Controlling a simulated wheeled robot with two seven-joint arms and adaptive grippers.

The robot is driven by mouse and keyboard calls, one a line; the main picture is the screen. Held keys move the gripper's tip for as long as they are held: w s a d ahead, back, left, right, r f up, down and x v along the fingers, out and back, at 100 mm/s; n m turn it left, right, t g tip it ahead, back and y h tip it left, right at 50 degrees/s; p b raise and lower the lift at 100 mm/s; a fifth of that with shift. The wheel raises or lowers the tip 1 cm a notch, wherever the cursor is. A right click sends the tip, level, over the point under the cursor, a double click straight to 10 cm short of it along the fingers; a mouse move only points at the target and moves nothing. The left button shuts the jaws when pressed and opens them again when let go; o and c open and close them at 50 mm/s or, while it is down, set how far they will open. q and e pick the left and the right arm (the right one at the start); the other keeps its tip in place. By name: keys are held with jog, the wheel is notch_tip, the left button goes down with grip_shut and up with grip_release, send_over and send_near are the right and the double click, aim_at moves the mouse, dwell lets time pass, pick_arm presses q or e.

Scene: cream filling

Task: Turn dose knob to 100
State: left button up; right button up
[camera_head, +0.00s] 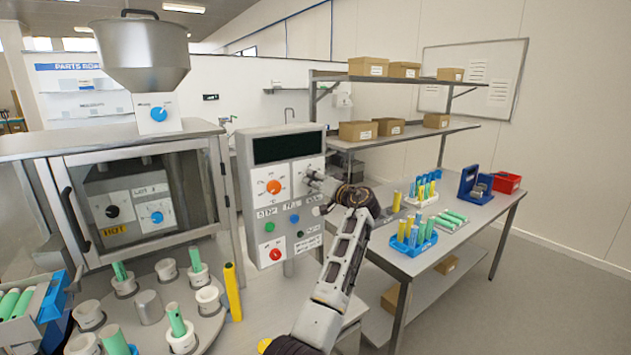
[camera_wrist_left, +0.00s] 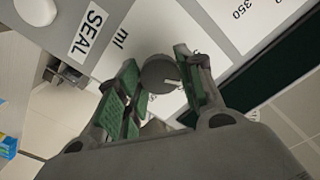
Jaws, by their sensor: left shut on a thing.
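The control panel (camera_head: 283,222) stands in the middle of the head view, with a dark display on top. The dose knob is a small round grey knob (camera_wrist_left: 158,74) on a white plate marked "ml", with a light pointer line. It shows in the left wrist view; in the head view my gripper largely covers it. My left gripper (camera_head: 314,181) reaches the panel's upper right. In the left wrist view its green-padded fingers (camera_wrist_left: 155,88) are around the knob, shut on it. The value pointed at cannot be read. My right gripper is not in view.
An orange knob (camera_head: 273,187), green button (camera_head: 270,227), blue button (camera_head: 294,218) and red knob (camera_head: 275,254) sit close by on the panel. A carousel with cups and tubes is at lower left. A table (camera_head: 424,262) with tube racks stands at right.

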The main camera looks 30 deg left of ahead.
pick_arm(q)
jog(key=shift+r+m+p, duration=0.1)
jog(key=shift+m+p, duration=3.55)
jog(key=shift+m, duration=4.95)
jog(key=o, duration=1)
jog(key=shift+o, duration=0.2)
jog(key=shift+d, duration=0.15)
jog(key=v, duration=1.1)
jog(key=shift+s+d, duration=0.15)
jog(key=shift+d, duration=0.2)
